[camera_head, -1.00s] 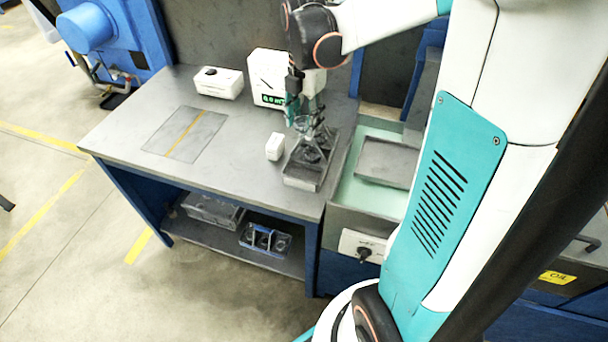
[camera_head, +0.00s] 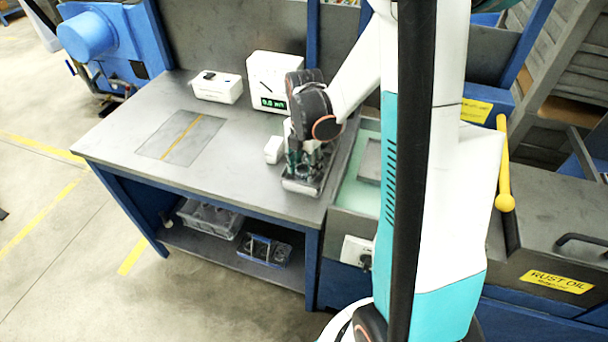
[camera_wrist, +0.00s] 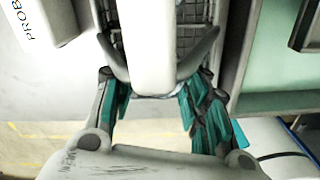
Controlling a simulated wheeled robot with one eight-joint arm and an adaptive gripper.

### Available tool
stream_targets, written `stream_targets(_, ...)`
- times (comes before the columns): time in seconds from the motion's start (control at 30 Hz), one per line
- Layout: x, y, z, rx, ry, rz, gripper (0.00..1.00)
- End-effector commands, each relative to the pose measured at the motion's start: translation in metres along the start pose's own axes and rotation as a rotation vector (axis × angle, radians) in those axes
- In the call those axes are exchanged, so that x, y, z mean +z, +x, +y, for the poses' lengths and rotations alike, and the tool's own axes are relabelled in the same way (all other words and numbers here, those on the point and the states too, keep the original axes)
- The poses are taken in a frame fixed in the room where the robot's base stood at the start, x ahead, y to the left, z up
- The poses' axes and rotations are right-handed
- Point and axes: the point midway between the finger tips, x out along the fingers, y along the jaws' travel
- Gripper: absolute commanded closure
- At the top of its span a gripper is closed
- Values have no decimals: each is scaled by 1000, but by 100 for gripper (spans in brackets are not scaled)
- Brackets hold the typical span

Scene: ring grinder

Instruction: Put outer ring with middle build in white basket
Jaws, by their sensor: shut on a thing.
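A white block-like shape (camera_wrist: 152,45) covers the middle of this part. Wire mesh (camera_wrist: 193,38) shows behind it. I cannot tell which ring this is. A pale grey basket (camera_head: 210,218) sits on the lower shelf; I cannot tell if it is the white basket.
A small white box (camera_head: 274,150) stands left of the tray. A white display unit (camera_head: 275,80) and a white case (camera_head: 217,86) are at the back. The table's left half is mostly clear.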

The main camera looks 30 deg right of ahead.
Motion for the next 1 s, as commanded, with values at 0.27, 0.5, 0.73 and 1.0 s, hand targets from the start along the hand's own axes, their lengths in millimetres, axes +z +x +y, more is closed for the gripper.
stream_targets(0.27,0,30,0,0,0,0,89)
stream_targets(0.5,0,30,0,0,0,0,89)
stream_targets(0.73,0,31,0,0,0,0,50)
stream_targets(1.0,0,28,0,0,0,0,50)
